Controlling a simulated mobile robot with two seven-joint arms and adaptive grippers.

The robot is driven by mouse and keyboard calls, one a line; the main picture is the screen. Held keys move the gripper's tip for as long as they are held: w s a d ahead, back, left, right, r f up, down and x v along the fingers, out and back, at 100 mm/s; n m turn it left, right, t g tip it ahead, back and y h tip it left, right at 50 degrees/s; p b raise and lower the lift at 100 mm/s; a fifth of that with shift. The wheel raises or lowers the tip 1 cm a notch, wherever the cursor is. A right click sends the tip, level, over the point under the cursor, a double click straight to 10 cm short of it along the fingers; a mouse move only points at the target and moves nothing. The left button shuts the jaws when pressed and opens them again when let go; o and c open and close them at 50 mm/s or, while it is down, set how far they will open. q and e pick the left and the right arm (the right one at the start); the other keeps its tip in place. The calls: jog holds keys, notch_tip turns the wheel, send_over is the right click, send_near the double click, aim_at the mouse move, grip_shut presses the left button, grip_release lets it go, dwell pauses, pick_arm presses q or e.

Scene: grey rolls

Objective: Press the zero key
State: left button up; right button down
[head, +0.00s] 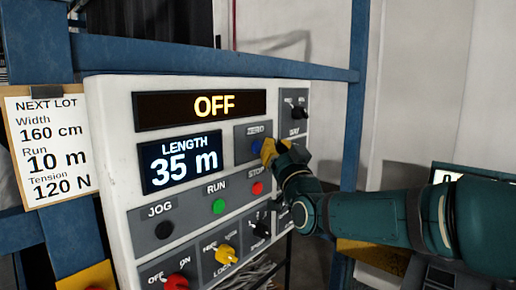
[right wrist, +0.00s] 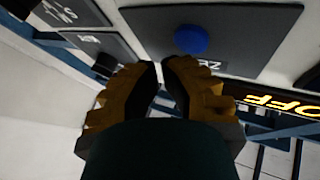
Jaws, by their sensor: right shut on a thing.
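The zero key is a round blue button (head: 256,147) under the ZERO label, on the upper right of the white control panel (head: 112,130). It also shows in the right wrist view (right wrist: 191,40), just beyond my fingertips. My right gripper (head: 268,150) has its yellow fingers drawn together close in front of the key; they also show in the right wrist view (right wrist: 160,72). Whatever is between the fingers cannot be made out. Whether a fingertip touches the key I cannot tell. The panel's displays read OFF and LENGTH 35 m. My left gripper is not in view.
Below the zero key are a red STOP button (head: 257,188), a green RUN button (head: 219,206) and a black JOG button (head: 164,230). A black knob (head: 299,112) is to its right. A NEXT LOT card (head: 50,150) hangs left. Blue frame bars (head: 210,58) surround the panel.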

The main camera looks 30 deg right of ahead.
dwell(0.8)
jog(key=shift+w+a+f+b, duration=0.1)
jog(key=shift+w+a+b, duration=0.1)
jog(key=shift+w+b, duration=0.15)
jog(key=shift+w+a, duration=0.15)
jog(key=shift+w, duration=0.3)
dwell(0.7)
jog(key=shift+s+b, duration=0.1)
jog(key=shift+b, duration=0.2)
jog(key=shift+s+b, duration=0.25)
jog(key=shift+b, duration=0.15)
jog(key=shift+s+d+b, duration=0.3)
jog(key=shift+s, duration=0.15)
